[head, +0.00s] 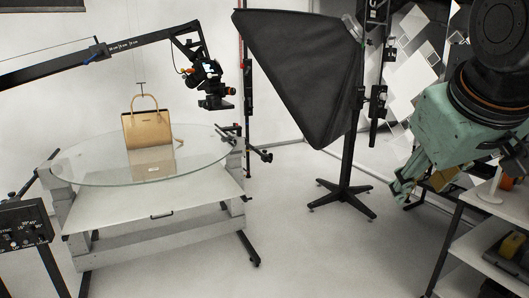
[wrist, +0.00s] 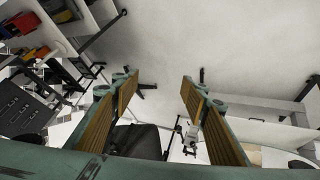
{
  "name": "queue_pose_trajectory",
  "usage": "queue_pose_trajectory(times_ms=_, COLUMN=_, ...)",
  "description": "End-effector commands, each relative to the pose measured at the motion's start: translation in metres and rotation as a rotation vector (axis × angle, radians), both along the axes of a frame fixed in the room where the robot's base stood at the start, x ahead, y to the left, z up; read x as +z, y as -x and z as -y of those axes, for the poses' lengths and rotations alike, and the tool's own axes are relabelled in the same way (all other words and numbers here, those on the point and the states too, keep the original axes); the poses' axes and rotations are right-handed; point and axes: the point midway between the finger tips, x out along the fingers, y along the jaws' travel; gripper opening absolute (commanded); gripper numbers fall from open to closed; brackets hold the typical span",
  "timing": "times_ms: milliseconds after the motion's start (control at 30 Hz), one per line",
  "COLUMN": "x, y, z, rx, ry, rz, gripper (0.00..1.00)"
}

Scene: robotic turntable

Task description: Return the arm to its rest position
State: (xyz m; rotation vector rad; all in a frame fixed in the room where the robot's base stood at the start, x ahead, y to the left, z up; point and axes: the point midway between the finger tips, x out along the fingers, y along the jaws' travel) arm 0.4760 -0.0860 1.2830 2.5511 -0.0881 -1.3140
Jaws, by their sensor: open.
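My gripper (head: 404,185) is at the right of the head view, on my green arm, pointing down and left over open floor beside a shelf. In the wrist view its two fingers (wrist: 160,92) with yellow-brown pads stand wide apart, with nothing between them but the view of the floor. It is open and empty. A tan handbag (head: 146,128) stands upright on the round glass turntable (head: 85,170), far to the left of my gripper and apart from it.
A black softbox (head: 300,75) on a wheeled stand (head: 343,198) stands between the turntable and my arm. A camera (head: 212,90) hangs from a boom over the turntable. A white shelf (head: 480,235) is at the lower right. The middle floor is clear.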

Motion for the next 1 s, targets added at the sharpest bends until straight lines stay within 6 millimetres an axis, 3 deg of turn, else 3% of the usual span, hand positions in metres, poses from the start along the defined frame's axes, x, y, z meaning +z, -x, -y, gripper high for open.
queue_pose_trajectory(times_ms=400, x=-0.055, y=0.133, z=-0.057, rx=-0.074, ry=-0.171, rz=-0.172, gripper=0.41)
queue_pose_trajectory(times_ms=600, x=-0.075, y=0.182, z=-0.077, rx=-0.095, ry=-0.228, rz=-0.241, gripper=0.41)
queue_pose_trajectory(times_ms=800, x=-0.084, y=0.203, z=-0.085, rx=-0.105, ry=-0.254, rz=-0.273, gripper=0.41)
queue_pose_trajectory(times_ms=1000, x=-0.084, y=0.205, z=-0.086, rx=-0.106, ry=-0.256, rz=-0.276, gripper=0.41)
